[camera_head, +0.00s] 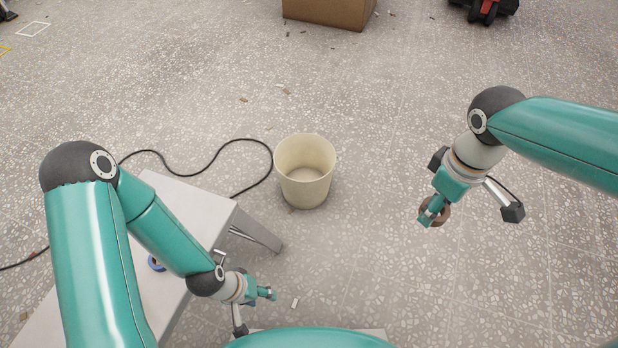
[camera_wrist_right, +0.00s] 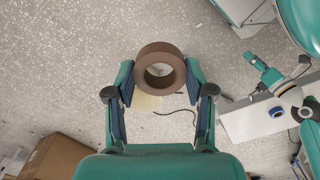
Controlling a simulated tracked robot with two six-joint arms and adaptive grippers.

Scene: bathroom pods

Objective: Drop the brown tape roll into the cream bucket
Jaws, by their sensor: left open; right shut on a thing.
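The brown tape roll (camera_head: 445,212) is held between the fingers of my right gripper (camera_head: 432,214), in the air on the right of the head view. In the right wrist view the roll (camera_wrist_right: 143,72) sits between the two fingertips, its hole facing the camera. The cream bucket (camera_head: 305,192) stands upright on the floor, left of the right gripper and apart from it; its visible inside looks empty. In the wrist view part of the bucket (camera_wrist_right: 146,104) shows behind the roll, mostly hidden. My left gripper (camera_head: 267,294) is open and empty beside the bench.
A pale bench (camera_head: 185,200) with a blue roll (camera_head: 155,263) on it stands left of the bucket. A black cable (camera_head: 205,166) lies on the floor to the bucket's left. A cardboard box (camera_head: 328,12) stands at the back. The floor between bucket and right gripper is clear.

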